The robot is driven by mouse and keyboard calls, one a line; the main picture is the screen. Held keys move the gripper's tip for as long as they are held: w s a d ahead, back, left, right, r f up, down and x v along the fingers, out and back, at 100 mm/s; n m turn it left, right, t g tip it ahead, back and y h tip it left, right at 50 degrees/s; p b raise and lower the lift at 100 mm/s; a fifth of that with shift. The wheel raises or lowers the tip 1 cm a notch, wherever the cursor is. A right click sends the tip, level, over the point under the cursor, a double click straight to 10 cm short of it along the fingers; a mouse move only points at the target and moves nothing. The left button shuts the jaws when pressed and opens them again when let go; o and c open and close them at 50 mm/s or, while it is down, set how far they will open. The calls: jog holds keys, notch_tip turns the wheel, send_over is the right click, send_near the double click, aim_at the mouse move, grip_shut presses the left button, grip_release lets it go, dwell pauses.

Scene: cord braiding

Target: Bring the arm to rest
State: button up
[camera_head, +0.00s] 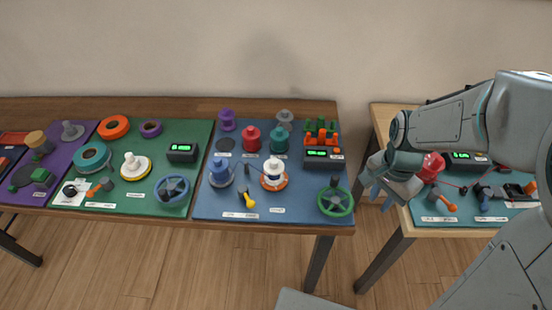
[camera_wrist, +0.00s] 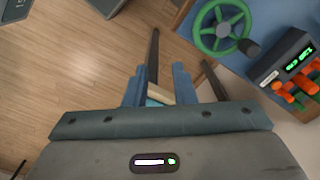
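My gripper (camera_head: 374,194) hangs over the gap between the two tables in the head view, just right of the green handwheel (camera_head: 335,201). My arm (camera_head: 440,124) reaches in from the right, bent, over the right-hand table. In the wrist view, my gripper's two blue-grey fingers (camera_wrist: 159,84) stand apart with nothing held between them. Behind them are the wood floor and a dark table leg. The green handwheel (camera_wrist: 222,28) shows at the upper right of the wrist view.
The long brown table (camera_head: 180,105) bears purple, green and blue mats with spools, wheels and displays. The right-hand table (camera_head: 388,118) has a teal mat with a red spool (camera_head: 432,166), partly behind my arm. Bare floor (camera_head: 200,260) lies in front.

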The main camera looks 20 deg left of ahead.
jog(key=shift+r, duration=1.35)
jog(key=s+d+r+n+t, duration=0.3)
jog(key=s+d+r+n, duration=0.2)
jog(key=s, duration=0.5)
jog(key=shift+d+r+n, duration=0.4)
jog(key=shift+r+n, duration=0.65)
jog(key=shift+n, duration=0.35)
